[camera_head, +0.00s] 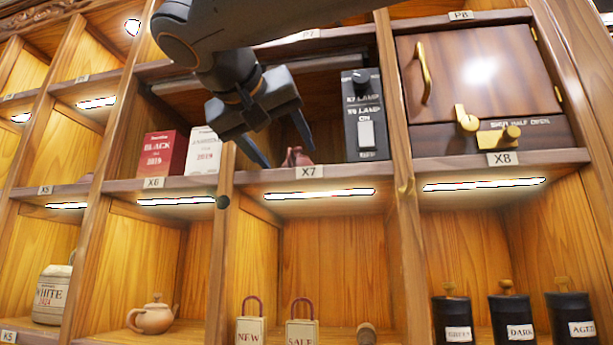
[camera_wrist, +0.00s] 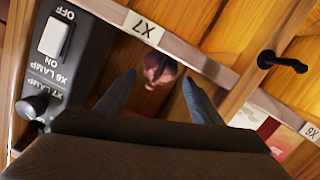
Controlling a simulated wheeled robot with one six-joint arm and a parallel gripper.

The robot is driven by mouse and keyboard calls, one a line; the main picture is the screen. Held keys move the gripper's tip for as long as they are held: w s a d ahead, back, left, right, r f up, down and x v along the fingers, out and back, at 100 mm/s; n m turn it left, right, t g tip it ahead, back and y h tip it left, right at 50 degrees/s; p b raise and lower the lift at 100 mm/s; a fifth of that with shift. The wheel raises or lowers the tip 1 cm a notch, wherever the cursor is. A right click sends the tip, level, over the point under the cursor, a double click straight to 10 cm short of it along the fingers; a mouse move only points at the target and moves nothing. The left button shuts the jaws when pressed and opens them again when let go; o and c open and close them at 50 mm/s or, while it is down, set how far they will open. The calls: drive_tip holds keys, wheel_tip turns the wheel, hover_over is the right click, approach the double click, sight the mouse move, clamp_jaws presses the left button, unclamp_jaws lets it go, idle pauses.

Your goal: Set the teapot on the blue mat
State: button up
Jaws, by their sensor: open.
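A tan clay teapot (camera_head: 152,317) stands upright in a lower compartment at the left, below the X6 label. My gripper (camera_head: 289,158) is up at the X7 compartment, away from that teapot. Its fingers are open, also in the wrist view (camera_wrist: 153,90). A small reddish-brown object (camera_head: 297,158) sits on the X7 shelf by the fingertips. In the wrist view it (camera_wrist: 158,69) shows between and beyond the fingers, apparently untouched. Its shape is partly hidden, so I cannot tell what it is. No blue mat is in view.
A lamp switch box (camera_head: 365,115) stands right of the gripper. Red and white boxes (camera_head: 163,152) stand left, past a divider. A dark peg (camera_wrist: 268,59) sticks out near the shelf edge. Tags (camera_head: 250,328) and black canisters (camera_head: 511,318) fill lower compartments.

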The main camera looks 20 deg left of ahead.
drive_tip(key=s+r+b, duration=0.1)
drive_tip(key=s, duration=0.5)
drive_tip(key=shift+s, duration=0.3)
